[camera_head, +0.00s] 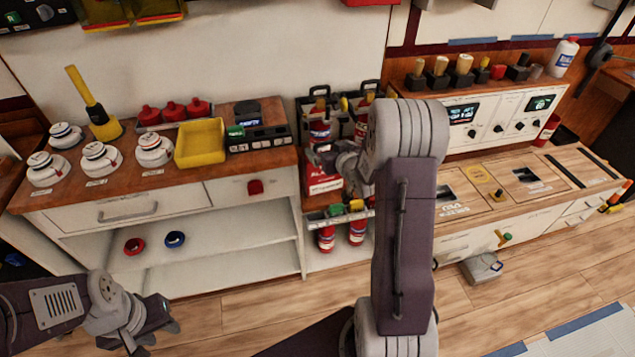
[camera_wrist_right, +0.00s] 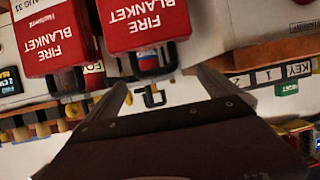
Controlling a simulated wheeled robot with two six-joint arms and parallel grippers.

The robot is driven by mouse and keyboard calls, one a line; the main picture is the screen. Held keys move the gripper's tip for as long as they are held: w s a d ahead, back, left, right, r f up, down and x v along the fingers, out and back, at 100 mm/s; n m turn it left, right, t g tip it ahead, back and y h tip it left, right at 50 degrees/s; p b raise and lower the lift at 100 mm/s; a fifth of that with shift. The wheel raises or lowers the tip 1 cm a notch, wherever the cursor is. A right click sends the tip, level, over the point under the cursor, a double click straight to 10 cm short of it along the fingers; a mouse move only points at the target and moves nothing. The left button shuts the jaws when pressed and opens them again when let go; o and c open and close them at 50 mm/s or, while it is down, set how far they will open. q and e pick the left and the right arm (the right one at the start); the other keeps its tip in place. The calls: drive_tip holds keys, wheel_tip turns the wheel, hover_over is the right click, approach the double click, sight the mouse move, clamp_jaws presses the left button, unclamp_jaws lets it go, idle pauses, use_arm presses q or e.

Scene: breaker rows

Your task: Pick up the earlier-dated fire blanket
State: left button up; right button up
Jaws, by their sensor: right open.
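Two red boxes lettered FIRE BLANKET fill the top left of the right wrist view. The left fire blanket (camera_wrist_right: 50,40) has a white label reading AUG 31, partly cut off. The other fire blanket (camera_wrist_right: 146,22) is nearer the middle, and no date shows on it within the frame. My right gripper (camera_wrist_right: 160,78) is open and empty, with its fingers spread below and beside the middle box. In the head view, my right gripper (camera_head: 348,165) is at the narrow middle shelf, in front of a red box (camera_head: 322,182) that it partly hides. My left gripper (camera_head: 155,325) hangs low at the left, its jaws unclear.
A wooden-topped counter (camera_head: 190,190) with detectors and a yellow tray (camera_head: 200,143) stands at the left. Red canisters (camera_head: 326,238) stand low on the middle shelf. A panel bench (camera_head: 520,190) is at the right. A grey item (camera_head: 482,267) lies on the open floor.

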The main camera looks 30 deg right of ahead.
sight(325, 145)
drive_tip(key=shift+s+d, duration=0.1)
drive_tip(key=shift+d, duration=0.1)
drive_tip(key=shift+w+f, duration=0.15)
drive_tip(key=shift+w, duration=0.15)
drive_tip(key=x, duration=0.2)
drive_tip(key=shift+w+a+f, duration=0.1)
drive_tip(key=shift+w, duration=0.25)
drive_tip(key=shift+w+f, duration=0.2)
drive_tip(key=shift+w, duration=0.15)
drive_tip(key=x, duration=0.2)
drive_tip(key=d+b+x, duration=0.1)
drive_tip(key=x, duration=0.2)
drive_tip(key=shift+f, duration=0.2)
drive_tip(key=shift+s+a+r, duration=0.1)
drive_tip(key=shift+s+r, duration=0.05)
drive_tip(key=c, duration=2.1)
